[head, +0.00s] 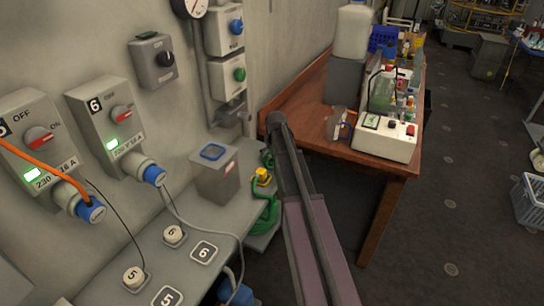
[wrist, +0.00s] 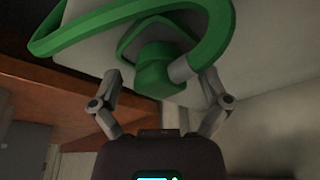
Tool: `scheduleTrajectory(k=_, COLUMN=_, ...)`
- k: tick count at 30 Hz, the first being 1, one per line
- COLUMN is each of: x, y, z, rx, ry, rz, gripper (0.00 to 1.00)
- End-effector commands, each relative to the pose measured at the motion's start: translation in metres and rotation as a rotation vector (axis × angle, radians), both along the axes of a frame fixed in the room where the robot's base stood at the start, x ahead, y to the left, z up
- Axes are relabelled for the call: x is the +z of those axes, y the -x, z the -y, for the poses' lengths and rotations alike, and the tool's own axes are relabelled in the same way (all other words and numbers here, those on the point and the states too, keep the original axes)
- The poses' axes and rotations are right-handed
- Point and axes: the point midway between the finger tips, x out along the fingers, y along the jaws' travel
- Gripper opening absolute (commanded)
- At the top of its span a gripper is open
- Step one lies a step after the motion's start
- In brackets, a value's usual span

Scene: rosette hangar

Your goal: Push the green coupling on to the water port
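In the wrist view my gripper (wrist: 161,78) is open, its two fingers spread wide. A thick green coupling (wrist: 155,78) shows between the fingertips. A gap shows on its left, and a short grey piece lies between it and the right finger. I cannot tell whether that finger touches it. A green hose (wrist: 110,18) loops above it over a pale surface. In the head view my arm hides the gripper, and green hose (head: 266,207) shows beside it. Boxes with a blue round fitting (head: 236,26) and a green one (head: 239,74) are on the wall; which is the water port is unclear.
A grey box with a blue-rimmed top (head: 213,153) stands on the grey bench (head: 202,210) left of my arm. A yellow piece (head: 262,177) is by the hose. A wooden table (head: 375,165) with instruments stands right. Floor further right is mostly clear.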

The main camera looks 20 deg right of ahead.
Motion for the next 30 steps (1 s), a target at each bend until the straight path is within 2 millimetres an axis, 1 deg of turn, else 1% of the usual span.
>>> scheduleTrajectory(k=1, x=0.000, y=0.000, z=0.000, rx=0.000, ry=0.000, rz=0.000, gripper=0.74)
scheduleTrajectory(k=2, x=0.000, y=0.000, z=0.000, rx=0.000, ry=0.000, rz=0.000, gripper=0.65)
scheduleTrajectory(k=3, x=0.000, y=0.000, z=0.000, rx=0.000, ry=0.000, rz=0.000, gripper=0.53)
scheduleTrajectory(k=5, x=0.000, y=0.000, z=0.000, rx=-0.001, ry=0.000, rz=0.000, gripper=0.36)
scheduleTrajectory(k=6, x=0.000, y=0.000, z=0.001, rx=-0.001, ry=0.000, rz=0.000, gripper=0.24)
scheduleTrajectory(k=7, x=0.000, y=0.000, z=0.001, rx=-0.001, ry=0.000, rz=0.000, gripper=0.16)
scheduleTrajectory(k=20, x=0.001, y=0.001, z=0.001, rx=-0.001, ry=0.001, rz=-0.001, gripper=0.15)
scheduleTrajectory(k=26, x=0.008, y=0.000, z=0.001, rx=-0.001, ry=0.001, rz=0.000, gripper=0.15)
scheduleTrajectory(k=30, x=0.018, y=0.000, z=0.001, rx=-0.001, ry=0.001, rz=0.000, gripper=0.15)
